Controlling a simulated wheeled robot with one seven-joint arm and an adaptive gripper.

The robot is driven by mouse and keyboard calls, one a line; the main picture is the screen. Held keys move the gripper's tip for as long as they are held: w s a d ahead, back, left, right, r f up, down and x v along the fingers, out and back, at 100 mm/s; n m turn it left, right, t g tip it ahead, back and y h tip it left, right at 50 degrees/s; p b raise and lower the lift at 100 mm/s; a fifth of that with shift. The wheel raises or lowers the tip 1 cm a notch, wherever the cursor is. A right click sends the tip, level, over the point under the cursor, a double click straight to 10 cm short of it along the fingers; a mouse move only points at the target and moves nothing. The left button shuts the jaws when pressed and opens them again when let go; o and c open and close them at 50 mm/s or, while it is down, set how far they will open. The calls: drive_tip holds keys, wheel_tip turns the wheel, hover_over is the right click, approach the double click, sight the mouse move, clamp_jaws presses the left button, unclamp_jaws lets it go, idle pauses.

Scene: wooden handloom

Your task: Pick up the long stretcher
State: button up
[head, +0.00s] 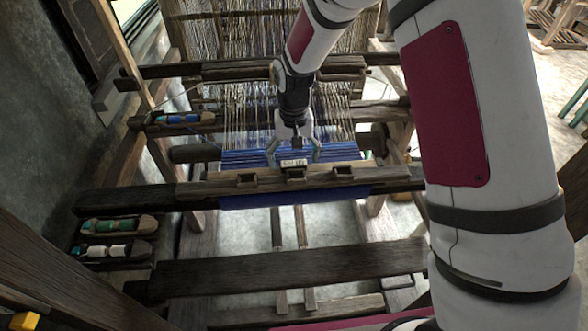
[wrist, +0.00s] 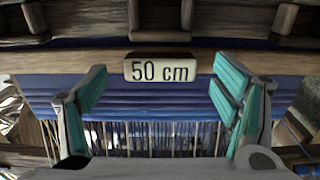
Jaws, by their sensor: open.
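A wooden bar (head: 270,174) lies across the near end of the blue cloth (head: 340,151). The bar (wrist: 60,62) runs across the wrist view, with a pale "50 cm" tag (wrist: 160,68) at its middle. I take this tagged piece for the long stretcher; its ends are not clear. My gripper (head: 294,154) is open above the cloth, its fingers spread to either side of the tag. In the wrist view, the gripper (wrist: 160,88) has teal pads left and right with nothing between them. I cannot tell whether the fingers touch the cloth or bar.
The loom's dark front beam (head: 125,199) crosses below the cloth. Two shuttles, one with green yarn (head: 110,226) and one with white (head: 108,251), lie at left. A blue-yarn shuttle (head: 178,119) lies farther back. Warp threads (head: 245,120) rise behind the gripper.

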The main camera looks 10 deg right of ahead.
drive_tip(key=shift+f, duration=0.9)
drive_tip(key=c, duration=1.4)
